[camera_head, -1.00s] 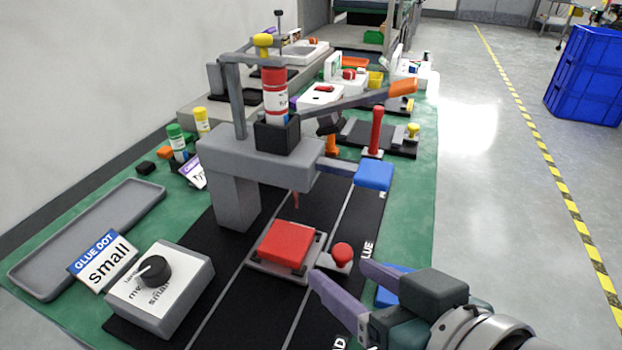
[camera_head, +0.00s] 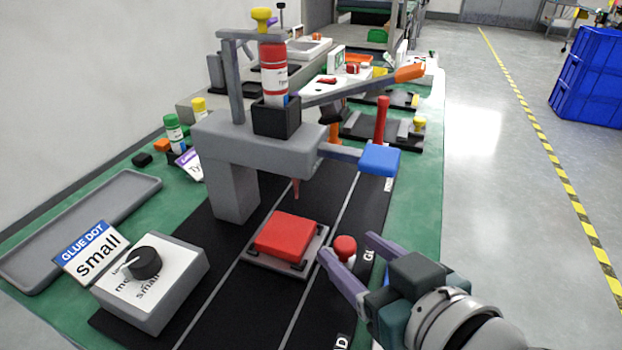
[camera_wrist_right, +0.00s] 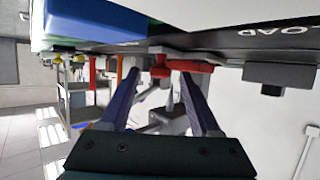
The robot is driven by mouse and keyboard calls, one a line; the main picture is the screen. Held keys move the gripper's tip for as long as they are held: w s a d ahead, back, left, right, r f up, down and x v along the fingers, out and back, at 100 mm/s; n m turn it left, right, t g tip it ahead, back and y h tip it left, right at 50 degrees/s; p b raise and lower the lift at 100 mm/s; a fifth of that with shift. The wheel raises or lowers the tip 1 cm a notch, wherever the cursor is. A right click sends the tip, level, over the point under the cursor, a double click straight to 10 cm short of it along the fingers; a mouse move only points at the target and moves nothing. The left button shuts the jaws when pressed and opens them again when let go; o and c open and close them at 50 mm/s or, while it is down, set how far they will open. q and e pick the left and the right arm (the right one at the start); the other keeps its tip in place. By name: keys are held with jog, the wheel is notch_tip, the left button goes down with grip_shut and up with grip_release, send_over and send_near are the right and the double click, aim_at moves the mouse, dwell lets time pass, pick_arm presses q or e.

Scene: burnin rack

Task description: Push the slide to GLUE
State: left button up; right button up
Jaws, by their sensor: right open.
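The slide is a grey plate (camera_head: 262,262) bearing a red block (camera_head: 284,236), on a black track (camera_head: 225,290) below the glue press (camera_head: 262,150). A red round knob (camera_head: 345,244) stands at the slide's right side. My right gripper (camera_head: 346,246) is open, with its purple fingertips on either side of the knob; contact cannot be told. In the right wrist view the knob (camera_wrist_right: 159,72) shows between the fingers. The GLUE label (camera_head: 370,255) is mostly hidden by a finger. My left gripper is not in view.
A dial box (camera_head: 150,285) and a "small" sign (camera_head: 90,255) stand at left.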

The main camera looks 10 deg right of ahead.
jog(key=shift+w+f, duration=0.1)
jog(key=shift+w, duration=0.05)
jog(key=shift+c, duration=0.3)
grip_shut()
dwell(1.1)
